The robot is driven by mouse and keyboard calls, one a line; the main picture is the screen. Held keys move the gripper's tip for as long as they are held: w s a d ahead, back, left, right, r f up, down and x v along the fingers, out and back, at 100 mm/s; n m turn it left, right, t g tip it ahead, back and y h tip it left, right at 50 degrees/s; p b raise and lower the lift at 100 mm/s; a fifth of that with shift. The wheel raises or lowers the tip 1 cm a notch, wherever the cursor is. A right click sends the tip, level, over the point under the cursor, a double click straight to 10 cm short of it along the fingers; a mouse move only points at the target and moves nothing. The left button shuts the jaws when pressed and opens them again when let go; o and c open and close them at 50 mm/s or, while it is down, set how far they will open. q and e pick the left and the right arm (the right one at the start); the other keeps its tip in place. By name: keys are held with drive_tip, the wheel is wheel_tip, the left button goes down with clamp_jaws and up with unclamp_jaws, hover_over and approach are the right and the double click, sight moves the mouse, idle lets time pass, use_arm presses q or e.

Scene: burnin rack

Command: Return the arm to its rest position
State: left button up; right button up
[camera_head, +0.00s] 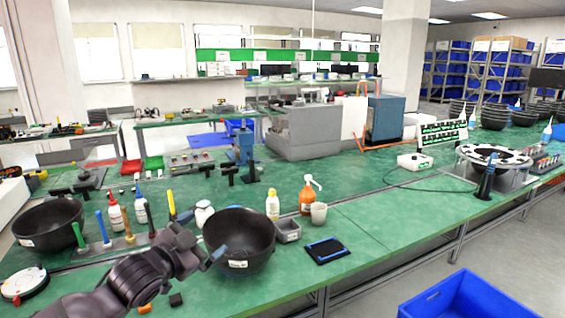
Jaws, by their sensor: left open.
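My left arm comes in from the bottom left, and its dark wrist leads to my left gripper (216,256), which is small in the view. The gripper is open and appears in front of the left side of a black bowl (240,236) on the green bench. I cannot tell whether it touches the bowl. Nothing shows held in it. My right gripper is not in view.
A blue crate (465,300) stands at lower right. The bench's right front is clear.

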use_arm(q)
drive_tip(key=s+a+f+n+g+y, duration=0.1)
drive_tip(key=s+a+f+n+y, duration=0.1)
drive_tip(key=s+f, duration=0.8)
drive_tip(key=s+a+f+n+g+y, duration=0.1)
drive_tip(key=s+a+f+n+y, duration=0.2)
drive_tip(key=s+f, duration=0.8)
drive_tip(key=s+a+f+n+g+y, duration=0.2)
drive_tip(key=s+a+f+n, duration=0.3)
drive_tip(key=s+f, duration=0.6)
drive_tip(key=shift+s+n, duration=0.3)
drive_tip(key=shift+s, duration=0.85)
